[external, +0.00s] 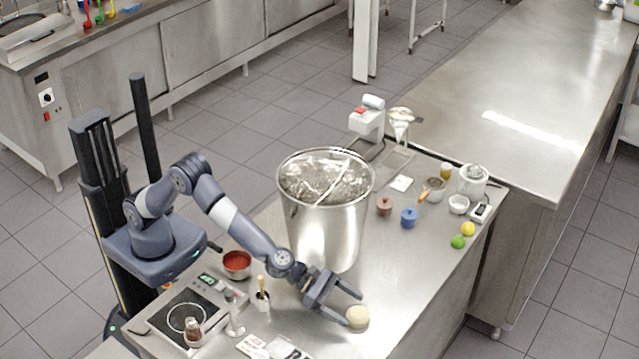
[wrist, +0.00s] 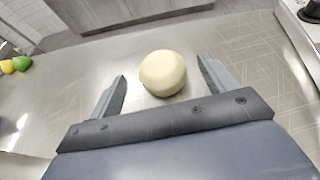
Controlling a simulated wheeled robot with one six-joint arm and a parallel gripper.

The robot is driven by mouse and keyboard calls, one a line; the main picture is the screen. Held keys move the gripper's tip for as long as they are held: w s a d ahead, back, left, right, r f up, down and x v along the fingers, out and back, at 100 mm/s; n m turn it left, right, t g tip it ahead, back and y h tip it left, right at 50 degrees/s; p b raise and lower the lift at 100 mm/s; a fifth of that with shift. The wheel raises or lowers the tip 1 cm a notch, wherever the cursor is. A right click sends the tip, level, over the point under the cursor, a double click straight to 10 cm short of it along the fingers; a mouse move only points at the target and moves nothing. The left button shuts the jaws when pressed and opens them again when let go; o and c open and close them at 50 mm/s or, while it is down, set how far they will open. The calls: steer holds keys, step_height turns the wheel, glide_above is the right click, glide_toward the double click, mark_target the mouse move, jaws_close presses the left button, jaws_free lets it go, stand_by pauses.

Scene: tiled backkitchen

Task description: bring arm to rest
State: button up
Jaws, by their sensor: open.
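My gripper (external: 341,302) is low over the front part of the steel counter, with my arm stretched out to the right from its column. The jaws are open and empty. A pale round ball, like dough or cheese (external: 357,316), rests on the counter just beyond the fingertips. In the wrist view the two fingers (wrist: 160,88) stand apart, with the pale ball (wrist: 163,73) between and slightly ahead of them. A gap shows between the ball and each finger.
A tall steel pot (external: 327,225) stands close behind my forearm. A red-filled bowl (external: 237,262), a small pot with a utensil (external: 262,300) and a hotplate (external: 185,315) lie left. A lime (external: 457,241) and lemon (external: 468,229) sit right. The counter between ball and lime is clear.

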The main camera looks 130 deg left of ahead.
mark_target(371, 327)
steer(key=p+x, duration=0.3)
steer(key=x, duration=0.1)
steer(key=shift+w+a, duration=0.1)
steer(key=shift+w, duration=0.2)
steer(key=shift+w+a+f, duration=0.1)
steer(key=shift+w+f, duration=0.25)
steer(key=shift+f, duration=0.35)
step_height(371, 327, up, 11)
steer(key=p, duration=0.8)
steer(key=shift+s+d+r, duration=0.1)
steer(key=shift+d+r, duration=0.1)
steer(key=shift+d, duration=0.1)
steer(key=s+d+r+m+h+b, duration=0.2)
steer(key=s+d, duration=0.7)
steer(key=d, duration=0.5)
steer(key=s+d+r+m+h+b, duration=0.2)
steer(key=s+d+r, duration=0.3)
steer(key=s+d, duration=0.4)
steer(key=d+h, duration=0.1)
steer(key=d, duration=0.5)
steer(key=shift+m+h, duration=0.3)
steer(key=shift+m, duration=0.1)
